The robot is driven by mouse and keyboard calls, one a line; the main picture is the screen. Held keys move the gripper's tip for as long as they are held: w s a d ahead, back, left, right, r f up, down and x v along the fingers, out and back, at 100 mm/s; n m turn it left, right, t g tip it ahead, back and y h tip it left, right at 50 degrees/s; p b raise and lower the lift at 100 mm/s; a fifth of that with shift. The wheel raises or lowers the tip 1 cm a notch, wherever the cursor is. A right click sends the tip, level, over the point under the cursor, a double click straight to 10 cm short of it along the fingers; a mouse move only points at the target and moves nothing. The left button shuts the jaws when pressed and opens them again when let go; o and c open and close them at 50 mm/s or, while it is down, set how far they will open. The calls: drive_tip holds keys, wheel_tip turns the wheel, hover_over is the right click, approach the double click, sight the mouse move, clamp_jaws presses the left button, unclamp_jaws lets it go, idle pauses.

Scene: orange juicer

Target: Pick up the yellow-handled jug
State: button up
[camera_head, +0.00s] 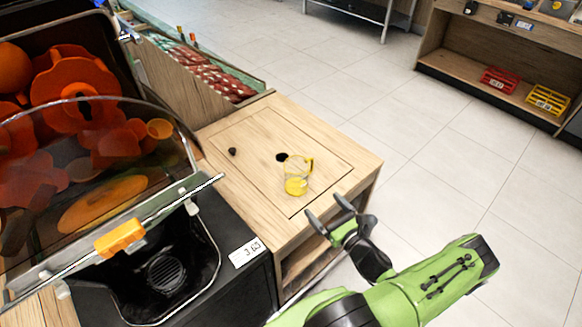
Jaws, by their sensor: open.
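The jug (297,176) is a clear cup with yellow in its lower part and a yellow handle (310,163) on its right side. It stands upright on the wooden counter (228,138), close to a dark round hole. My gripper (331,215) is at the counter's front right edge, below and right of the jug in the picture. Its two dark fingers are apart with nothing visible between them. A gap shows between the fingers and the jug.
The orange juicer (120,240) with its clear cover stands left of the counter. A small dark knob (232,151) sits on the counter. A crate of packets (205,70) lies behind. Open tiled floor (420,130) is to the right.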

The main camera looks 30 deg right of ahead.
sight(296, 174)
drive_tip(key=w+b, duration=0.2)
drive_tip(key=w, duration=1.3)
drive_tip(key=shift+w+d+b, duration=0.1)
drive_tip(key=shift+w+b, duration=0.25)
drive_tip(key=shift+b, duration=0.05)
drive_tip(key=c, duration=0.9)
